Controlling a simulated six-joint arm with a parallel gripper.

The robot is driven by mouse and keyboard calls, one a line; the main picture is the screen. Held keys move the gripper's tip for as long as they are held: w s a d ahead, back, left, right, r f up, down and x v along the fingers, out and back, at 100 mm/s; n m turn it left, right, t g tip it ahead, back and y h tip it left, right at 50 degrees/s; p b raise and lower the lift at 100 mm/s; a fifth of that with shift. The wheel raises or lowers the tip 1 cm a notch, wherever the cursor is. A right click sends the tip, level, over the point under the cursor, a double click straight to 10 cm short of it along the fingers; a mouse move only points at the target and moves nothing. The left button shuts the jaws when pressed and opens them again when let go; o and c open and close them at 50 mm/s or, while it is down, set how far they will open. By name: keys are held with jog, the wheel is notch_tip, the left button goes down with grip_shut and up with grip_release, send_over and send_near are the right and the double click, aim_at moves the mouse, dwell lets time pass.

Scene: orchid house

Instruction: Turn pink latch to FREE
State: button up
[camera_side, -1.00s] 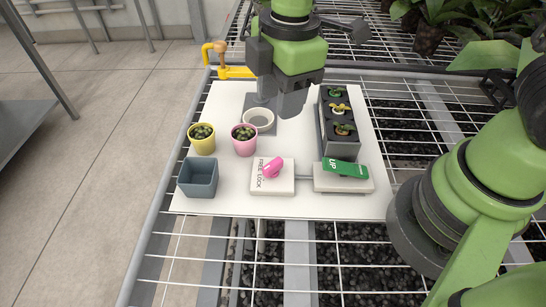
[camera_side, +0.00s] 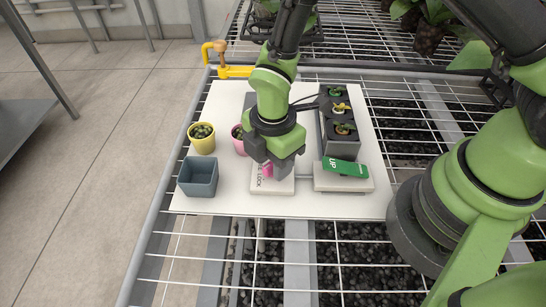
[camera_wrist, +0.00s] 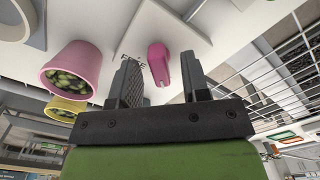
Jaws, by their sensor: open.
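The pink latch (camera_wrist: 158,62) sits on a pale plate (camera_side: 282,187). In the side view my gripper hides most of it, and only a pink sliver (camera_side: 268,172) shows. FREE and LOCK are printed along the plate's left edge; the FREE lettering (camera_wrist: 133,60) is beside the latch in the wrist view. My gripper (camera_side: 276,168) is over the plate, pointing down. In the wrist view its fingers (camera_wrist: 159,70) are open, with the latch between their tips and a gap on each side. I cannot tell exactly which mark the latch points to.
Right of the plate is a base with a green UP flap (camera_side: 344,167). A dark rack (camera_side: 340,145) of small plants stands behind it. A yellow pot (camera_side: 202,144), a pink pot (camera_wrist: 72,70) and a grey-blue box (camera_side: 198,178) stand to the left.

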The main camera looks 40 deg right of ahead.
jog(key=shift+c, duration=0.2)
grip_shut()
jog(key=shift+m, duration=0.3)
jog(key=m, duration=0.3)
jog(key=shift+m, duration=0.3)
jog(key=m, duration=1.3)
jog(key=shift+m, duration=0.3)
